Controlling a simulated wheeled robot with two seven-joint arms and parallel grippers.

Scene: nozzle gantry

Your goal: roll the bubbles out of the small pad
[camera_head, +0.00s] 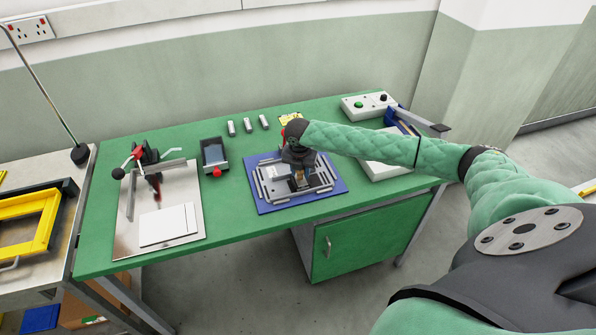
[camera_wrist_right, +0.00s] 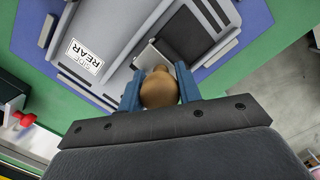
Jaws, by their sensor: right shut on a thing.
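My right gripper (camera_head: 299,174) is over the grey plate fixture (camera_head: 272,192) on the blue mat (camera_head: 263,208). In the right wrist view its blue fingers (camera_wrist_right: 160,92) are shut on a rounded brown wooden handle (camera_wrist_right: 160,88). A grey block-like part (camera_wrist_right: 152,57) shows just beyond the handle, over or on the grey plate. Whether it touches the plate cannot be told. I cannot single out the small pad; the gripper and handle hide part of the fixture. My left gripper is not in view.
On the green table (camera_head: 232,215) stand a dark tray (camera_head: 214,152), several small grey cylinders at the back, a control box (camera_head: 368,105) and a metal plate with a clamp and white sheets (camera_head: 168,225). A yellow frame (camera_head: 27,222) lies on the left bench.

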